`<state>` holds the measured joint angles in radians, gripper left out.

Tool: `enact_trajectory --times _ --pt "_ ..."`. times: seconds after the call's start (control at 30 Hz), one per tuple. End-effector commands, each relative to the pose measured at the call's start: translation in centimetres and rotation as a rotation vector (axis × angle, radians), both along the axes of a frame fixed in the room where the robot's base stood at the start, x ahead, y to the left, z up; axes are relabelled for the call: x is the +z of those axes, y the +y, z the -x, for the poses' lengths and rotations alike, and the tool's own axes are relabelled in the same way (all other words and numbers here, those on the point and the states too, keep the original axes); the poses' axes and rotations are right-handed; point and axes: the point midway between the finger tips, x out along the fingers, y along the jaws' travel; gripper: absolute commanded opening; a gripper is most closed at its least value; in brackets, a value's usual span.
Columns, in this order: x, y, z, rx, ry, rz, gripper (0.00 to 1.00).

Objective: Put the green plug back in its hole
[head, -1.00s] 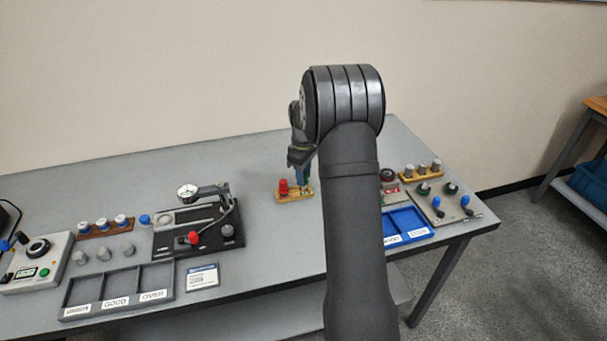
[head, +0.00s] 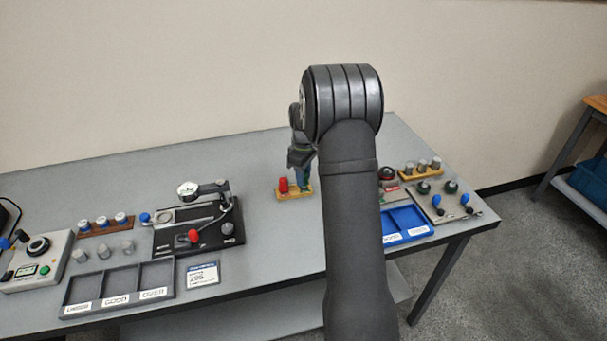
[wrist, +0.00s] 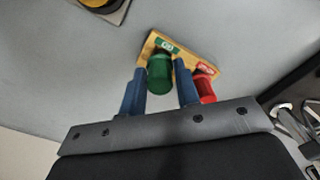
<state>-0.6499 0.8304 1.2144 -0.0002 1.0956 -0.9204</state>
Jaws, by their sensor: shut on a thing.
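The green plug (wrist: 160,74) is between the two blue fingers of my gripper (wrist: 160,90) in the wrist view, and the fingers are shut on it. It is at the green-labelled end of a small wooden block (wrist: 182,55); I cannot tell how deep it sits in its hole. The red plug (wrist: 204,88) stands at the block's other end, just beside the right finger. In the head view, the red plug (head: 283,185) stands on the left of the block (head: 294,193), and my gripper (head: 303,180) reaches down at its right end, partly hidden by my arm.
A black lever fixture (head: 200,225) and a grey sorting tray (head: 120,288) stand left on the bench. A blue tray (head: 406,222) and a panel with knobs (head: 440,200) are at the right. The bench around the block is mostly clear.

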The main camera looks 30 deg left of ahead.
Motion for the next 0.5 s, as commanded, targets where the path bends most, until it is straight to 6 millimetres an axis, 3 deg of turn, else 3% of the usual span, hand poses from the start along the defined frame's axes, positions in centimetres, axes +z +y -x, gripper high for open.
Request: enact_trajectory --times 0.5 --pt "-0.64 -0.01 0.01 0.000 0.001 0.001 0.03"
